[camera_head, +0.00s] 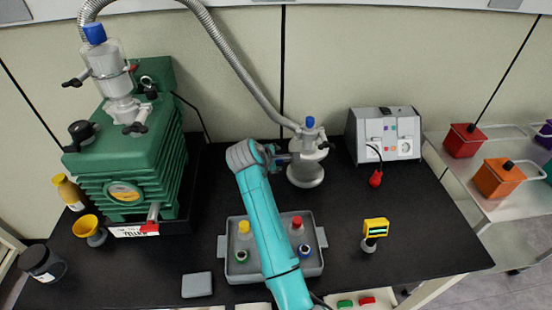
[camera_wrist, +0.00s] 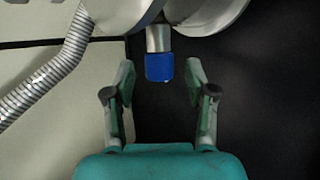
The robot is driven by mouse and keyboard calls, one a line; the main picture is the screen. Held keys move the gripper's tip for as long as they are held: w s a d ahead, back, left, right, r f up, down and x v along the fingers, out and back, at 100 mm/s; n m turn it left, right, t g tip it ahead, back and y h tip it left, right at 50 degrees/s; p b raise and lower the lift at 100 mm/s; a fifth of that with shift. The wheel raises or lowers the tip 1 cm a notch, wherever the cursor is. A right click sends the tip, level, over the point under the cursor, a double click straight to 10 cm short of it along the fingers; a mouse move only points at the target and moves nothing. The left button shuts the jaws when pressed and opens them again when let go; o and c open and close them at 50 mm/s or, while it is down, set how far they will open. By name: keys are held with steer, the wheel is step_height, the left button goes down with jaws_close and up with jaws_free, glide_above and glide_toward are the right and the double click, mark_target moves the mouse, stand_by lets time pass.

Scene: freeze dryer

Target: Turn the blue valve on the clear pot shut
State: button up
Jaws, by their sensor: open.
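The clear pot (camera_head: 305,172) stands on the black bench near the wall, with a metal hose joined to its upper part. Its blue valve (camera_head: 310,122) is at the top. In the wrist view the blue valve (camera_wrist: 159,68) hangs at the upper middle on a short metal stem. My gripper (camera_wrist: 160,82) is open, with one finger on each side of the valve and a gap on both sides. In the head view my gripper (camera_head: 284,159) is beside the pot, on its left, partly hidden by my arm.
A green pump (camera_head: 125,165) with another blue-topped vessel (camera_head: 110,70) stands at left. A grey control box (camera_head: 384,135) is right of the pot. A grey tray (camera_head: 316,262) holds several bottles below my arm. A yellow gauge (camera_head: 375,228) stands at right. The metal hose (camera_wrist: 45,80) runs close at left.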

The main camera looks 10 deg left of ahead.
steer(key=shift+w+f, duration=0.1)
steer(key=shift+w, duration=0.05)
jaws_close()
stand_by(0.4)
steer(key=g, duration=0.3)
steer(key=shift+w+r+n+h, duration=0.25)
steer(key=shift+w+n+h, duration=0.05)
steer(key=shift+n+h, duration=0.1)
steer(key=shift+w+a+n+g+h, duration=0.1)
steer(key=shift+n+g+h, duration=0.1)
steer(key=shift+g, duration=0.65)
steer(key=shift+w+n+g+h, duration=0.1)
steer(key=shift+g+h, duration=0.1)
steer(key=shift+g, duration=1.05)
